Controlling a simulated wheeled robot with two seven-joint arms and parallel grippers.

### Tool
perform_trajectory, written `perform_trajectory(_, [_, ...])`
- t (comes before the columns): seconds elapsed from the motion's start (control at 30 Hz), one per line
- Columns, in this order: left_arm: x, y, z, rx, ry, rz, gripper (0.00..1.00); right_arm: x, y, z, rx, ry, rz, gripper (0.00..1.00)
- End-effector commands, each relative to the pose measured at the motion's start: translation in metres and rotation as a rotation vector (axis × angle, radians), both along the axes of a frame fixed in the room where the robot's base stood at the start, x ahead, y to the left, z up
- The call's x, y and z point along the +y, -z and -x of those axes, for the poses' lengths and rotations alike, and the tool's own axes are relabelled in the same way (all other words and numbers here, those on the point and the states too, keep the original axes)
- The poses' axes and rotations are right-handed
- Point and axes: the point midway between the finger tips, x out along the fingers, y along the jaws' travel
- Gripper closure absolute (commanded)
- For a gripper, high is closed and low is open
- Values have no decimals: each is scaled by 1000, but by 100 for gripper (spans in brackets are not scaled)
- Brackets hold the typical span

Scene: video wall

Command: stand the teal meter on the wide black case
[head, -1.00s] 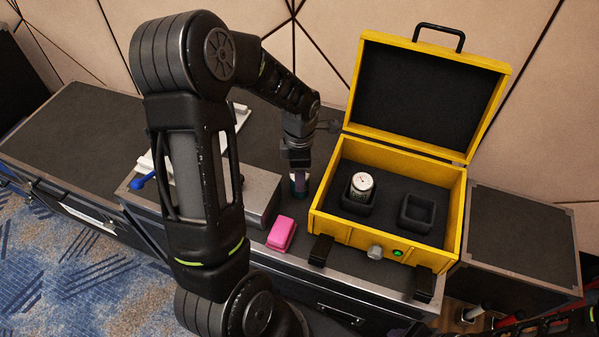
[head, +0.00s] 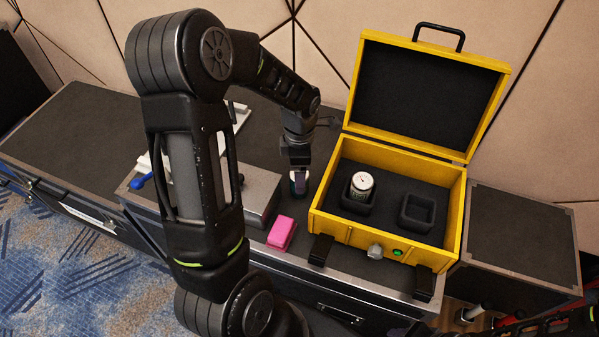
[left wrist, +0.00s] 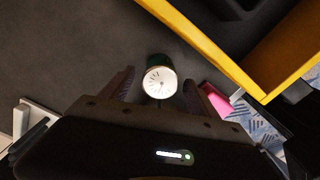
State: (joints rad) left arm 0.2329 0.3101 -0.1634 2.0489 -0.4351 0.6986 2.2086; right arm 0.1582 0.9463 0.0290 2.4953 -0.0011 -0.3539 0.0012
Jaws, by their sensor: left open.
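The teal meter (head: 293,177) stands upright on a dark case top, just left of the yellow case, partly hidden by my left gripper (head: 300,178). In the left wrist view the meter (left wrist: 160,80) shows its round white dial and dark teal body between the two fingers, with gaps on both sides. My left gripper is open around it, pointing down. A wide black case (head: 70,130) with a dark top and metal edges spans the left. Another black case (head: 525,235) stands right of the yellow one. My right gripper is not in view.
The open yellow case (head: 455,215) holds a white-faced meter (head: 361,184) in one foam holder; the other holder (head: 418,212) is empty. A pink block (head: 281,232) and a grey metal box (head: 258,190) lie near the meter. A blue-handled thing (head: 142,181) lies left.

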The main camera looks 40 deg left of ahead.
Motion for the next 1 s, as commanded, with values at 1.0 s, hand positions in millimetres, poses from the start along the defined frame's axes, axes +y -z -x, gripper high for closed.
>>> perform_trajectory(1.0, [0,-113,0,0,0,0,30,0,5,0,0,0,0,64])
